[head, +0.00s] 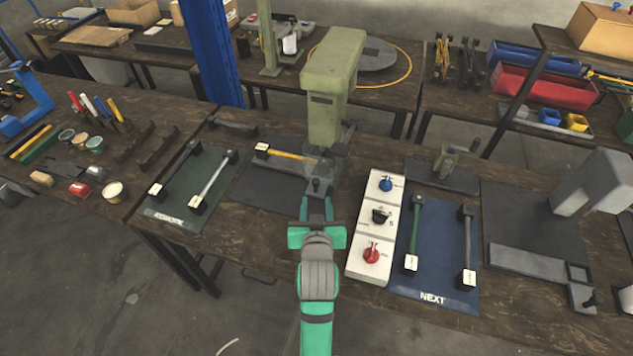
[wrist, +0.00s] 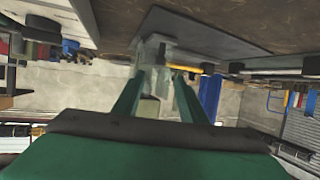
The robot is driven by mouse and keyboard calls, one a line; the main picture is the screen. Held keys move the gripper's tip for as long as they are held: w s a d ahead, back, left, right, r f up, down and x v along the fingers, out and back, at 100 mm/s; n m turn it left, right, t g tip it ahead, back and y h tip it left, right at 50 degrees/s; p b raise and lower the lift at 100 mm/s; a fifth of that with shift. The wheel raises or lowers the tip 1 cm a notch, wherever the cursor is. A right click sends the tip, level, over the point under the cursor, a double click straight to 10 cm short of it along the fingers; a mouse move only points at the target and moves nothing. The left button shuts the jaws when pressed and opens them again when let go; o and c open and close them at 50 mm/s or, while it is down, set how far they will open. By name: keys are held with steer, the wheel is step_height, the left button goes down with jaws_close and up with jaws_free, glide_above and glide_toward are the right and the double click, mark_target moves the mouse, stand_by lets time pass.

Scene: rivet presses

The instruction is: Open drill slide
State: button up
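A pale green drill press (head: 330,85) stands on the bench in the middle of the head view. At its foot is a small clear guard or block (head: 318,166), with a dark knob (head: 318,187) in front; I cannot tell for sure which part is the slide. A yellow rod (head: 284,153) with a white tag runs left from the foot and also shows in the wrist view (wrist: 186,68). My gripper (head: 317,204) is just in front of the knob, apart or nearly touching. In the wrist view its two green fingers (wrist: 157,98) are spread and nothing is held between them.
Right of my gripper is a white control box (head: 371,228) with blue, black and red knobs. A blue mat (head: 437,260) with two handled bars lies beyond it. A green mat (head: 170,212) with two bars lies left. A grey press (head: 597,180) stands far right.

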mark_target(316, 184)
steer(key=x, duration=1)
steer(key=shift+w+a, duration=0.1)
steer(key=shift+w, duration=0.25)
steer(key=shift+s, duration=0.1)
jaws_close()
